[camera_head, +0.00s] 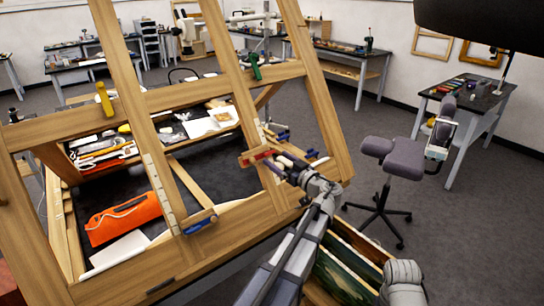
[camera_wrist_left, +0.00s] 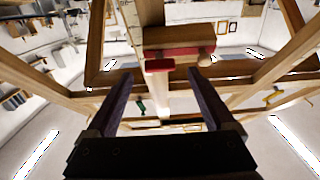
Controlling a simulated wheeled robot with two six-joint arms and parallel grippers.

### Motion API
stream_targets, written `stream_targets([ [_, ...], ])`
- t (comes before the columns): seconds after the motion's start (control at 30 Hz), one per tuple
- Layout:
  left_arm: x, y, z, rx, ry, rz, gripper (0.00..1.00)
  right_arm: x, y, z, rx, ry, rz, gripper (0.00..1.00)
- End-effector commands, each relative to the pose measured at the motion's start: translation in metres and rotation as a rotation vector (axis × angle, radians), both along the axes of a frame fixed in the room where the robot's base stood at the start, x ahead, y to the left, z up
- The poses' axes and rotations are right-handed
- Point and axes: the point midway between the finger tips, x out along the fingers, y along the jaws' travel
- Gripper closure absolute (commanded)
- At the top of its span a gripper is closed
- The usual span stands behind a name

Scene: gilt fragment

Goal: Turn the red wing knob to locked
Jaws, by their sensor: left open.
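The red wing knob (camera_head: 258,156) sits on a wooden block on the right-hand upright of the large wooden easel frame (camera_head: 230,234). In the left wrist view the red knob (camera_wrist_left: 160,65) shows as a short red bar below the wooden block, which also carries a longer red strip. My left gripper (camera_head: 282,164) is close to the knob in the head view, just right of it. In the wrist view its two fingers are spread wide, with the knob between and beyond the tips (camera_wrist_left: 160,74); I see no contact. My right gripper is not in view.
A yellow knob (camera_head: 104,98), a green knob (camera_head: 255,66) and a blue knob (camera_head: 200,225) sit elsewhere on the frame. An orange pouch (camera_head: 124,218) lies on the dark surface behind it. A grey chair (camera_head: 393,157) stands to the right on open floor.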

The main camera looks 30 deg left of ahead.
Motion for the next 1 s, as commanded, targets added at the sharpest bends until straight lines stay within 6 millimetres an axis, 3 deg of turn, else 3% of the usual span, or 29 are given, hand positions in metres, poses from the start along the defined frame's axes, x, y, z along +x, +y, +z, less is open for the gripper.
stream_targets([
  [0.1,0.008,0.017,0.000,-0.001,0.000,0.002,0.12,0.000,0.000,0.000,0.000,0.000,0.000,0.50],
  [0.3,0.014,0.033,0.000,-0.001,0.001,0.000,0.12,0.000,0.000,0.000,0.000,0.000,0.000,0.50],
  [0.67,0.015,0.036,0.000,-0.001,0.001,0.000,0.14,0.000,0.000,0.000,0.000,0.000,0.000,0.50],
  [1.0,0.015,0.035,0.000,-0.001,0.001,0.000,0.52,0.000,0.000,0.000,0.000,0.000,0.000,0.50],
])
